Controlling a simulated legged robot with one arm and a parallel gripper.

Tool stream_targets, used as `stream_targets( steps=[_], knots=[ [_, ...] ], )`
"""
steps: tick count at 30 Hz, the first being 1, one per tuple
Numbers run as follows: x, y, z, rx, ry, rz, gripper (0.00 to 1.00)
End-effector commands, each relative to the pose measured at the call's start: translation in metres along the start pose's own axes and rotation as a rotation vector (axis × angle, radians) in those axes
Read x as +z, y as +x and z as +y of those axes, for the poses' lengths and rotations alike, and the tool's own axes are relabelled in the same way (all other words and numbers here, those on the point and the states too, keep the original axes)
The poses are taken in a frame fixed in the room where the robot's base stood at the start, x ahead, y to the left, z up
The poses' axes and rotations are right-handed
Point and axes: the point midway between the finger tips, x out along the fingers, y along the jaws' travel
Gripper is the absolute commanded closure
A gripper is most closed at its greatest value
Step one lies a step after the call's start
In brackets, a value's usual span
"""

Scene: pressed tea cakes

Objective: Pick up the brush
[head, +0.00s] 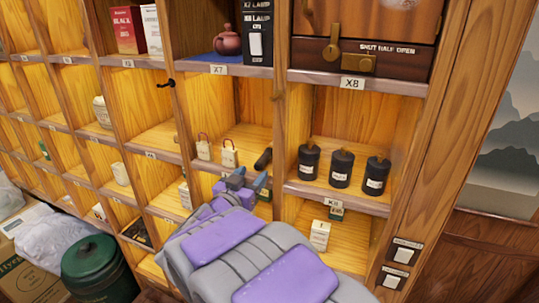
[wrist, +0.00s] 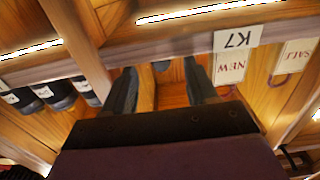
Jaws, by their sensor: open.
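A dark, short, rounded object (head: 263,159), possibly the brush, leans in the middle-row compartment at the right of two small tagged items. I cannot make out its bristles or handle. My gripper (head: 249,182) is at the front of that compartment, just below the dark object in the picture. In the wrist view my gripper (wrist: 160,88) has its two fingers apart, with bare wood showing between them. A small dark shape (wrist: 161,66) shows beyond the fingertips under the shelf edge; I cannot tell whether it is the same object.
Two small white tagged items (head: 216,152) stand left of the dark object. Three black canisters (head: 340,167) stand in the compartment to the right, past a wooden divider (head: 291,125). The shelf edge carrying the K7 label (wrist: 237,39) lies close to the fingers.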

Motion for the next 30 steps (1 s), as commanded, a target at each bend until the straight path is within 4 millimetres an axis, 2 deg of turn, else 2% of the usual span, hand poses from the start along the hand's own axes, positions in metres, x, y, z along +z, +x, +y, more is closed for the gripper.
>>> stream_targets(
  steps=[8, 18, 27, 30],
  knots=[
    [-0.001, 0.019, 0.000, 0.002, 0.001, 0.003, 0.43],
    [0.002, 0.063, 0.001, 0.003, -0.001, 0.001, 0.43],
    [0.001, 0.066, 0.000, 0.000, -0.001, 0.000, 0.43],
    [0.001, 0.066, -0.001, 0.000, -0.001, 0.000, 0.52]
  ],
)
